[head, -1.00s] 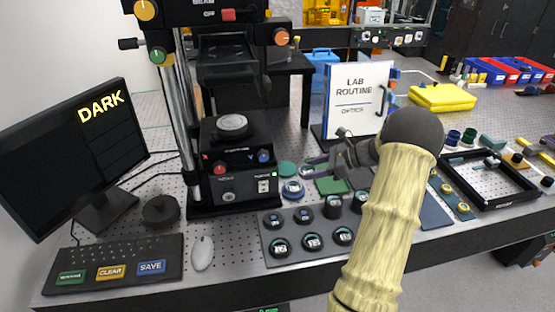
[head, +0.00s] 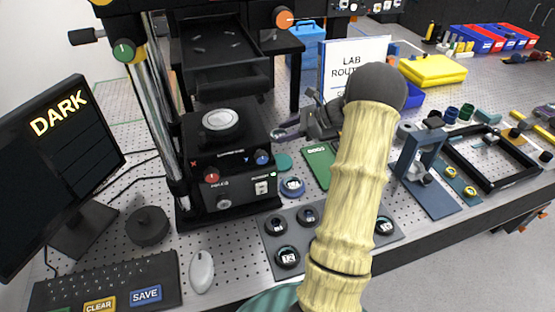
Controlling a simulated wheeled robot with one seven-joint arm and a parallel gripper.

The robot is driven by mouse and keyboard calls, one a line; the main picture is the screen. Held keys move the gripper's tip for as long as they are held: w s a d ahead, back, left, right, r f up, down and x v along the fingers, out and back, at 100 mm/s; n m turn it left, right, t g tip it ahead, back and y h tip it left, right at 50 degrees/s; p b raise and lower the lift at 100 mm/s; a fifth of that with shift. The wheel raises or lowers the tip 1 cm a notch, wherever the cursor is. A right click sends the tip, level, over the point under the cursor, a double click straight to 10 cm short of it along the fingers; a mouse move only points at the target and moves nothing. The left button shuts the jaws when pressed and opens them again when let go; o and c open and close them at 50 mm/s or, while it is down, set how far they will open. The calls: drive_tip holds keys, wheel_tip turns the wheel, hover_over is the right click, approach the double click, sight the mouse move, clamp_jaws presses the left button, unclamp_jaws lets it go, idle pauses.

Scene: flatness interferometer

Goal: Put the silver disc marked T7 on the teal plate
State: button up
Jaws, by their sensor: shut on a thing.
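My gripper (head: 283,132) is just right of the black instrument, above the table. It is shut on a small silvery thing at its fingertips; its marking is too small to read, so I cannot tell that it is the T7 disc. A teal round plate (head: 284,161) lies on the table below the gripper, beside the instrument's front right corner. A blue ring-shaped piece with a light top (head: 292,187) lies just in front of the plate. A silver-topped round piece (head: 217,121) sits on the instrument's stage.
The black instrument (head: 228,185) stands close left of my gripper. A grey tray (head: 272,250) with several dark round pieces lies in front. A green board (head: 318,160), a sign (head: 350,60) and a blue-grey stand (head: 425,195) are to the right. My arm hides part of the table.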

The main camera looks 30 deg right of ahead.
hover_over(288, 162)
wheel_tip(288, 162, down, 6)
drive_tip(key=shift+w+f+p, duration=0.1)
drive_tip(key=shift+p, duration=0.25)
drive_tip(key=shift+a+f, duration=0.1)
drive_tip(key=shift+f, duration=1.8)
drive_tip(key=o, duration=1)
